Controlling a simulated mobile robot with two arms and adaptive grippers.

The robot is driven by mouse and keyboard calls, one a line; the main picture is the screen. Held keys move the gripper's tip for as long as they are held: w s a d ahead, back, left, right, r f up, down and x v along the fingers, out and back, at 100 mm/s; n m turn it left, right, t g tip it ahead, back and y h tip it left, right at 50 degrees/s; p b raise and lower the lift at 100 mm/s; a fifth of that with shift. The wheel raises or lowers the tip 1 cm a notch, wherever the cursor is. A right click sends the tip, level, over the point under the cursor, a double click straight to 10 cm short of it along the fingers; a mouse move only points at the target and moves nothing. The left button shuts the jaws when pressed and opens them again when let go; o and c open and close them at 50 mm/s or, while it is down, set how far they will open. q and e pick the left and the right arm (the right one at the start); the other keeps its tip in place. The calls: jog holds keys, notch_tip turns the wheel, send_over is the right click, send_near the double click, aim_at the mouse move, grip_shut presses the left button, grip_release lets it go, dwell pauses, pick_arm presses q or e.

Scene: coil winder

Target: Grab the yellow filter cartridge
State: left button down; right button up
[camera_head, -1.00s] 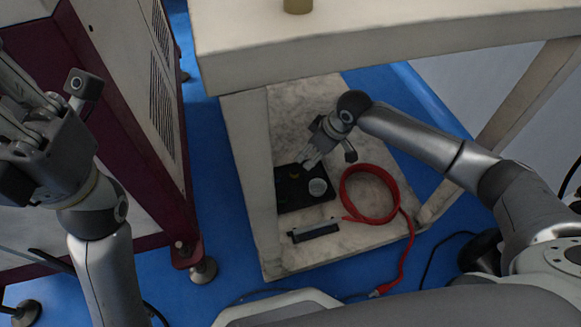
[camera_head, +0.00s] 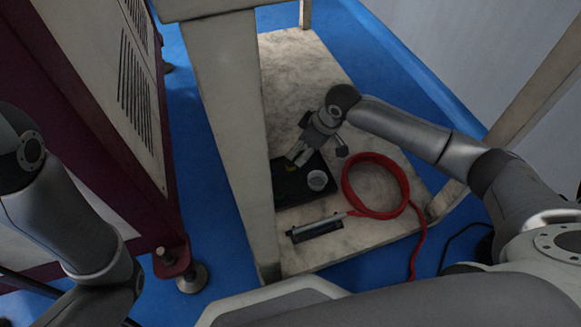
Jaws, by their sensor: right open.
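A small yellow item (camera_head: 291,166), which appears to be the filter cartridge, sits in a black tray (camera_head: 290,196) on the lower shelf. It is partly hidden by my right gripper (camera_head: 298,156). The right gripper is open, pointing down over the back part of the tray, with its fingertips close to the yellow item. I cannot tell if they touch it. A light grey round piece (camera_head: 317,180) stands in the tray to the right. Only links of my left arm show at the left edge; its gripper is out of the picture.
A coiled red hose (camera_head: 378,213) lies on the shelf (camera_head: 300,70) right of the tray. A dark bar-shaped item (camera_head: 316,228) lies in front. A table leg (camera_head: 235,130) stands close left of the tray. A maroon and white cabinet (camera_head: 110,110) is further left.

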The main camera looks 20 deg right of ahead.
jog(key=b, duration=0.3)
send_over(291, 163)
jog(key=s+d, duration=0.1)
jog(key=s, duration=0.1)
jog(key=f, duration=0.4)
jog(key=shift+w+f, duration=0.2)
jog(key=shift+f, duration=0.15)
jog(key=b+x, duration=0.1)
jog(key=b, duration=0.1)
jog(key=b+x, duration=0.3)
jog(key=shift+d+f+b, duration=0.2)
jog(key=shift+d+b, duration=0.15)
jog(key=shift+w+a+f+b, duration=0.2)
jog(key=shift+f+b, duration=0.2)
jog(key=shift+b, duration=0.05)
jog(key=shift+r, duration=0.1)
jog(key=c, duration=0.8)
